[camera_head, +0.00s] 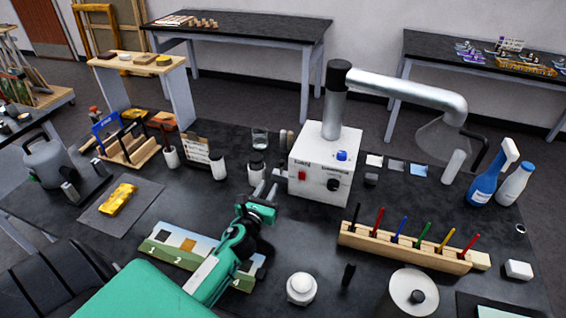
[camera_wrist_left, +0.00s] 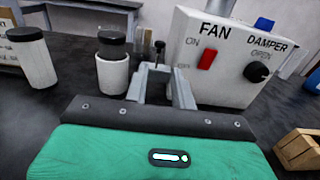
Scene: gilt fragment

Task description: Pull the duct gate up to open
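A white fan box (camera_head: 316,172) stands in the middle of the black bench. It has a red switch, a black knob and a blue part (camera_head: 342,155) high on its front; it also shows in the left wrist view (camera_wrist_left: 222,60), with the labels FAN and DAMPER. A silver duct (camera_head: 405,90) rises from the box and bends right to a clear hood. I cannot tell for certain which part is the gate. My left gripper (camera_head: 266,188) is open and empty, just left of the box's front; its parted fingers show in the left wrist view (camera_wrist_left: 162,78). My right gripper is not in view.
Dark-lidded white jars (camera_head: 218,168) stand left of the box. A wooden rack of coloured tools (camera_head: 405,245) lies front right, with spray bottles (camera_head: 490,180) behind. A gold fragment (camera_head: 117,200) lies on a grey mat at left. A white lidded pot (camera_head: 301,289) stands in front.

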